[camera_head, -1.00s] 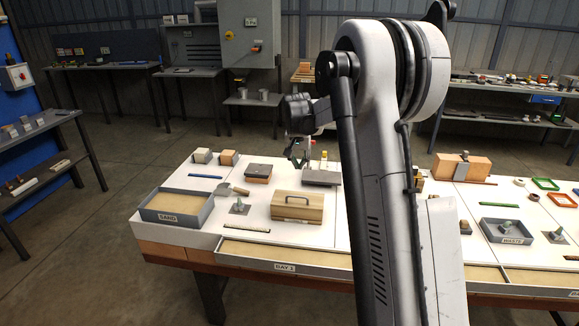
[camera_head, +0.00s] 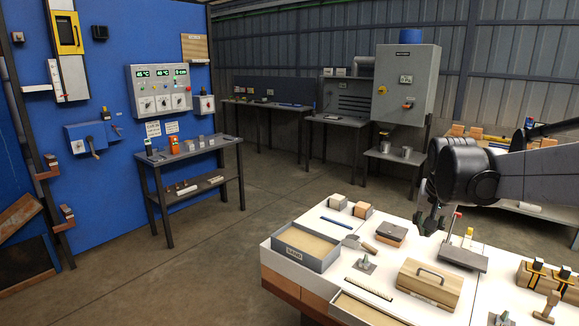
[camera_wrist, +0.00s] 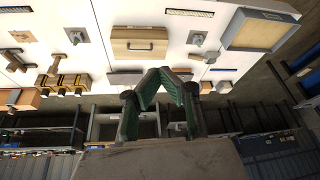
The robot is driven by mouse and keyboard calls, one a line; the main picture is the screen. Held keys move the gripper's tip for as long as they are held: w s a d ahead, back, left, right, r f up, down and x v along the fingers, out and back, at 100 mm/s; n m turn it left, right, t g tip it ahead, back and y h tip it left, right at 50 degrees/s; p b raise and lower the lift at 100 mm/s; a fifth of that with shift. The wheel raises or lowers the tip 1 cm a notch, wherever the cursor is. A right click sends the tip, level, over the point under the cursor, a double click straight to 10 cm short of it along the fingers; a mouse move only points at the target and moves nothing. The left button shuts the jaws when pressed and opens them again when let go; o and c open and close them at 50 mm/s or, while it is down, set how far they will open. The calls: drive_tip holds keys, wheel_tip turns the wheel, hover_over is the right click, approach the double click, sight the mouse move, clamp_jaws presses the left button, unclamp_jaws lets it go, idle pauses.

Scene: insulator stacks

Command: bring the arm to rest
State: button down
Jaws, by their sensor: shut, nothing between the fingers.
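My gripper (camera_head: 431,222) is at the right in the head view, above the back part of the white workbench (camera_head: 336,281). In the wrist view my gripper (camera_wrist: 163,73) shows its two green-padded fingers drawn together at the tips. It is shut, with nothing held. My dark wrist and forearm come in from the right edge of the head view.
Near the gripper lie a wooden box with a handle (camera_head: 430,283), a brown block (camera_head: 391,231) and a grey plate (camera_head: 461,257). A sand tray (camera_head: 306,247) stands at the bench's left corner. Open floor lies left of the bench, before a shelf (camera_head: 187,151) and blue wall.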

drive_tip(key=s+a+f+n+t, duration=0.1)
drive_tip(key=s+a, duration=0.3)
drive_tip(key=s, duration=0.5)
drive_tip(key=s+a+f+n+t+y, duration=0.1)
drive_tip(key=s+a+n, duration=0.1)
drive_tip(key=s+a, duration=0.3)
drive_tip(key=s+a+f+n, duration=0.1)
drive_tip(key=s+a, duration=0.4)
drive_tip(key=s, duration=0.7)
drive_tip(key=shift+s+f+n+t, duration=0.25)
drive_tip(key=shift+s+n+t, duration=0.05)
drive_tip(key=shift+n+t, duration=0.1)
